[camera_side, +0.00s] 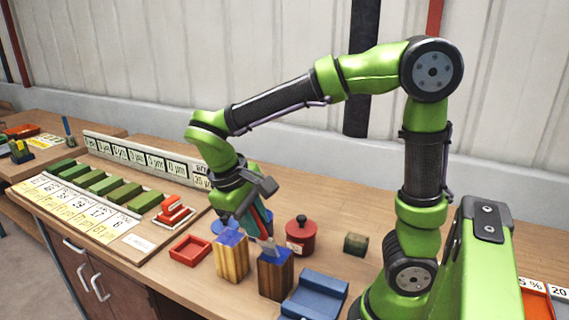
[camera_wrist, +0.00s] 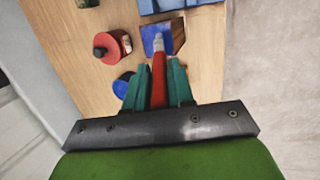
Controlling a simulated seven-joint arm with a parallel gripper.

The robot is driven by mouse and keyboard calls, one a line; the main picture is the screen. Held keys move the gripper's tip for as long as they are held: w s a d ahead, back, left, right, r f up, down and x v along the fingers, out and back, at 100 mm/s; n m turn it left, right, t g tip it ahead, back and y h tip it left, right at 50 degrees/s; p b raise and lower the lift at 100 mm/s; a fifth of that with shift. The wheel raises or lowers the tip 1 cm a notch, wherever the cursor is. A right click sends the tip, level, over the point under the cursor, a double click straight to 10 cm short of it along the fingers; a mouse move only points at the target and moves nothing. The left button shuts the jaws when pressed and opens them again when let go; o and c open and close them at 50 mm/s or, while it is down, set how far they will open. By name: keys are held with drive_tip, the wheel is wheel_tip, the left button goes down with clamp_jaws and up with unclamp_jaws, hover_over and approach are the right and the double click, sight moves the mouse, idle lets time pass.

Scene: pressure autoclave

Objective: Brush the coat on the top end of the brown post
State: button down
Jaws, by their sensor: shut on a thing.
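The brown post (camera_side: 276,277) stands upright on the bench, and its top shows blue in the wrist view (camera_wrist: 151,33). My gripper (camera_side: 257,221), with teal fingers, is shut on the red handle of a brush (camera_wrist: 158,78). The brush points down, with its pale tip (camera_wrist: 158,43) at the post's top; I cannot tell for certain whether it touches. A lighter wooden post (camera_side: 231,263) with a blue top stands just left of the brown post in the side view.
A red lidded pot (camera_side: 301,236) stands behind the brown post, and a blue cradle (camera_side: 314,296) is close on its right. A red tray (camera_side: 190,250), a blue dish (camera_wrist: 123,86) and a small dark green block (camera_side: 356,244) are nearby. A labelled board with green blocks (camera_side: 104,186) lies at left.

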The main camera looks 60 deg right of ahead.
drive_tip(key=shift+w, duration=0.6)
drive_tip(key=shift+w+r, duration=0.1)
drive_tip(key=shift+r, duration=3.95)
drive_tip(key=shift+d, duration=0.1)
